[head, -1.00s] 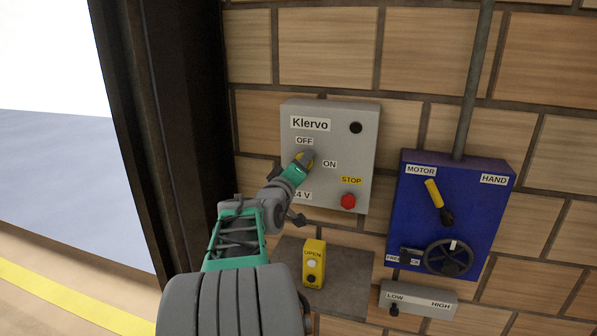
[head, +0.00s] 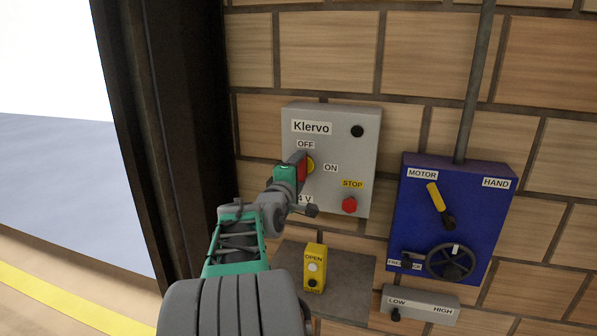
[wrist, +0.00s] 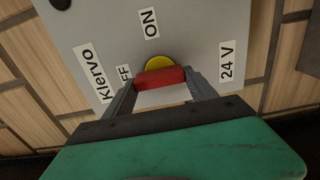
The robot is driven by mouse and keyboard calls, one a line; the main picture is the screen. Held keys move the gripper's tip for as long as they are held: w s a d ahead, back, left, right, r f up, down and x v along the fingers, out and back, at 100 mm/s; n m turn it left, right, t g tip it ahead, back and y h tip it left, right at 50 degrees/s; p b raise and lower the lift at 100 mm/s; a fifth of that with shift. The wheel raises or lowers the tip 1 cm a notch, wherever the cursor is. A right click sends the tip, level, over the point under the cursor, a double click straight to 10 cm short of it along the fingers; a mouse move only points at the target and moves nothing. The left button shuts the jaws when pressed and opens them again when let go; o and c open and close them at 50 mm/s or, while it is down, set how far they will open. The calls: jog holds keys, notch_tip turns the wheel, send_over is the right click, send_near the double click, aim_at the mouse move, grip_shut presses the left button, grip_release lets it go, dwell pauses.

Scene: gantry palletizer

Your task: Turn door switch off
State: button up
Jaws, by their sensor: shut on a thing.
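The door switch is a red handle (head: 303,167) on a yellow round base (head: 311,165), on the front of the grey Klervo box (head: 363,158). My gripper (head: 301,164) is shut on the red handle and partly hides it in the head view. In the wrist view the handle (wrist: 160,78) lies between my two fingers, in front of the yellow base (wrist: 158,62). There it runs across the picture, with its left end towards the partly hidden OFF label (wrist: 124,73). The ON label (wrist: 149,23) is above it, off to the handle's side.
A red stop button (head: 349,205) and a black round part (head: 357,131) are on the same box. A blue MOTOR panel (head: 470,213) with a yellow lever is to the right. Below are a yellow OPEN button box (head: 315,270) and a grey LOW/HIGH box (head: 420,304). A dark door frame stands left.

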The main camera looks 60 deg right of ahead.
jog(key=shift+r, duration=0.15)
jog(key=o, duration=1)
jog(key=shift+c, duration=0.2)
jog(key=o, duration=0.4)
jog(key=s+a+b, duration=0.1)
jog(key=a+b, duration=0.1)
jog(key=a, duration=0.5)
jog(key=shift+a, duration=0.3)
jog(key=shift+s, duration=0.1)
